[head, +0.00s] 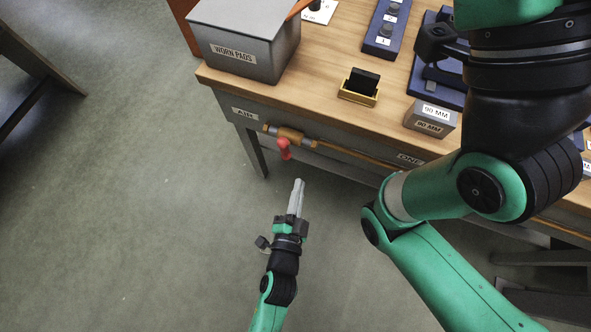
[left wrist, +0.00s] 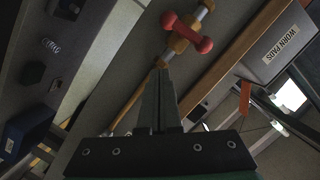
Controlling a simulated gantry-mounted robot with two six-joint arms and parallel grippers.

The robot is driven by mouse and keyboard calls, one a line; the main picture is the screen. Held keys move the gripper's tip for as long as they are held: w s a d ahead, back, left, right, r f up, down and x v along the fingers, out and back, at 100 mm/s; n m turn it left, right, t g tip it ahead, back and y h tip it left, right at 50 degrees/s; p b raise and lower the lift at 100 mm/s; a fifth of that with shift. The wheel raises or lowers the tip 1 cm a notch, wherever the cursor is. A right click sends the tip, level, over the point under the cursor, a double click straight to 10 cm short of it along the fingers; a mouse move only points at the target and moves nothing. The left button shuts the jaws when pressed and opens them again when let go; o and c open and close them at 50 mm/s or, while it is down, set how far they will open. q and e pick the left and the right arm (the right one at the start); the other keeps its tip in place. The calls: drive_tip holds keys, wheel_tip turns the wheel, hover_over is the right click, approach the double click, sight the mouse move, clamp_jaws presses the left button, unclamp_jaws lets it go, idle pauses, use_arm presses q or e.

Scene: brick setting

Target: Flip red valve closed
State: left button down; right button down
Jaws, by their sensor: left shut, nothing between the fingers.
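The red valve handle (head: 284,148) hangs down from a brass valve body (head: 290,136) on the pipe along the table's front edge, beside the AIR label. In the left wrist view the red handle (left wrist: 187,32) shows as a bar with rounded ends, lying across the pipe just beyond the fingertips. My left gripper (head: 298,184) is shut and empty, below and slightly right of the handle, apart from it. It also shows in the left wrist view (left wrist: 158,74), fingers together. My right arm crosses the right side of the head view; its gripper cannot be made out with certainty.
A grey WORN PADS bin (head: 234,54) stands on the table's left corner. A small yellow holder with a black block (head: 361,86) and a grey 90 MM box (head: 431,119) sit near the front edge. The floor left of my left gripper is clear.

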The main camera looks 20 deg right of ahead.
use_arm(q)
drive_tip(key=v, duration=0.3)
drive_tip(key=shift+s+a, duration=0.15)
drive_tip(key=shift+s, duration=0.25)
